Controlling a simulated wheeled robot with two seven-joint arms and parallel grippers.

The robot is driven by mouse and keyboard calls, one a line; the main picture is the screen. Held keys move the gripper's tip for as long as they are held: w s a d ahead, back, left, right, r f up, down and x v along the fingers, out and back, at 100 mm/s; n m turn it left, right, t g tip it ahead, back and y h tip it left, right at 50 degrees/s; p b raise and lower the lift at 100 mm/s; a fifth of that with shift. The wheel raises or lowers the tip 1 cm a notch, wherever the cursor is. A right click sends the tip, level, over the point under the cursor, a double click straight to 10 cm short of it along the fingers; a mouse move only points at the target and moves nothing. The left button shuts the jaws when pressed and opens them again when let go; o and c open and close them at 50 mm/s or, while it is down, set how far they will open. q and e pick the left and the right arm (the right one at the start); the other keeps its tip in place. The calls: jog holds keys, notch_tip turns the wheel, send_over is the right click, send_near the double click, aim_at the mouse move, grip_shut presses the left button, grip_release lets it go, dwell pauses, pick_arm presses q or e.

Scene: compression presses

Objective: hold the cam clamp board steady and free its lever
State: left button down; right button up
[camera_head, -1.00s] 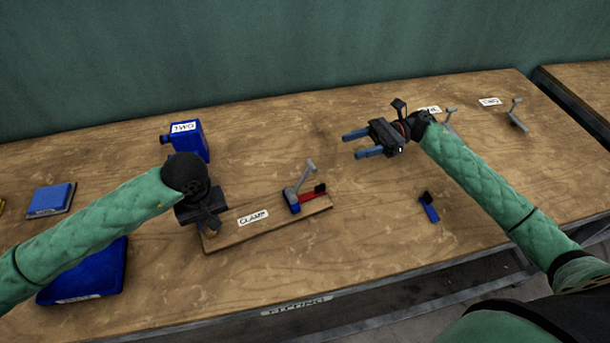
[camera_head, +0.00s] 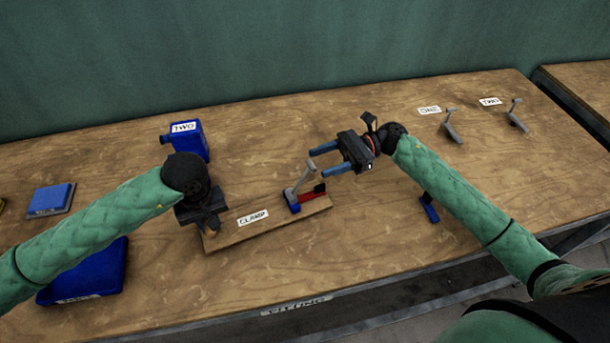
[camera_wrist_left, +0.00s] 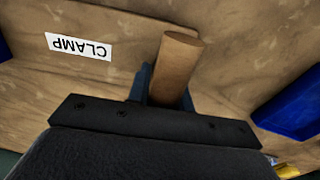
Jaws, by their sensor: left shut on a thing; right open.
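The cam clamp board (camera_head: 264,229) is a wooden plank lying on the bench, marked CLAMP. Its clamp stands at the right end, with a grey lever (camera_head: 299,180) tilted up to the right, a blue base and a red part. My left gripper (camera_head: 210,228) is over the board's left end. In the left wrist view its fingers are shut on a round wooden peg (camera_wrist_left: 175,68) beside the CLAMP label; the fingers are partly hidden by the gripper body. My right gripper (camera_head: 318,162) is open and empty, its blue fingers pointing left, close to the lever's top.
A blue container (camera_head: 188,140) labelled TWO stands behind the left arm. Blue blocks lie at the left. A small blue tool (camera_head: 429,208) lies partly behind my right arm. Two grey levers (camera_head: 517,118) with labels ONE and TWO are at the back right.

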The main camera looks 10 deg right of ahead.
aim_at(311, 164)
jog(key=shift+s+a, duration=0.15)
jog(key=shift+a, duration=0.8)
jog(key=shift+s+a, duration=0.15)
jog(key=shift+a, duration=0.8)
jog(key=c, duration=1.1)
